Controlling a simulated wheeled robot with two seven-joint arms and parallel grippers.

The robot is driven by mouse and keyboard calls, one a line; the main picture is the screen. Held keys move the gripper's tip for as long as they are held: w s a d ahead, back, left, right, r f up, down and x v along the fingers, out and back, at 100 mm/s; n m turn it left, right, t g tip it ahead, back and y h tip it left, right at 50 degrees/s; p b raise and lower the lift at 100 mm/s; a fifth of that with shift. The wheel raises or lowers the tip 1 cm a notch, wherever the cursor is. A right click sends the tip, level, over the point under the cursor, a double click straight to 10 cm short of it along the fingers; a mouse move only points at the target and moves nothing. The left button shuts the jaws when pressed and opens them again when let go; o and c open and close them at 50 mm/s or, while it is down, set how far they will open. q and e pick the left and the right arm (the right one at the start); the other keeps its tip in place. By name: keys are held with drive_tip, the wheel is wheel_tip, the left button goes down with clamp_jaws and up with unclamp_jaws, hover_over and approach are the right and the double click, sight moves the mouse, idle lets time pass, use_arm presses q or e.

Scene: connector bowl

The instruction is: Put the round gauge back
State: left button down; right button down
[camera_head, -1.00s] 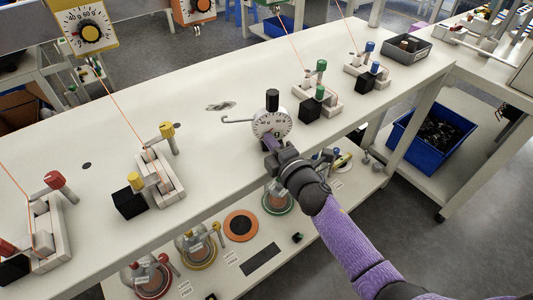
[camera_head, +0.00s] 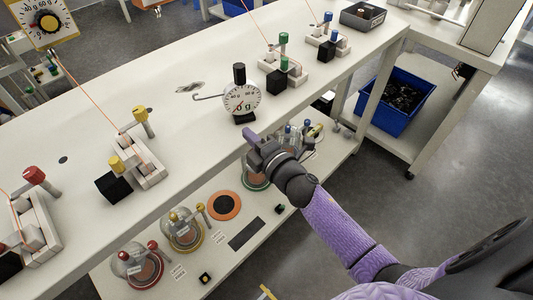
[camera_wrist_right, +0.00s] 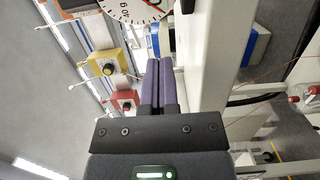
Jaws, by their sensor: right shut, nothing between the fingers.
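The round gauge (camera_head: 242,99) stands upright on the white bench top, with a white dial, a black knob on top, a black foot and a hooked rod reaching left. Part of its dial also shows at the top of the right wrist view (camera_wrist_right: 133,8). My right gripper (camera_head: 250,134) is at the bench's front edge, just below and in front of the gauge and apart from it. Its purple fingers are pressed together with nothing between them, as the right wrist view (camera_wrist_right: 158,64) also shows. My left gripper is not in view.
Connector stands with yellow (camera_head: 138,160), green (camera_head: 283,64) and blue knobs line the bench (camera_head: 190,130), with thin orange cords rising from them. The lower shelf holds glass domes (camera_head: 183,230) and an orange-and-black disc (camera_head: 224,205). A blue bin (camera_head: 402,100) stands at right.

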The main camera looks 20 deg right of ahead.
drive_tip(key=v, duration=0.6)
drive_tip(key=shift+s+a, duration=0.1)
idle(2.3)
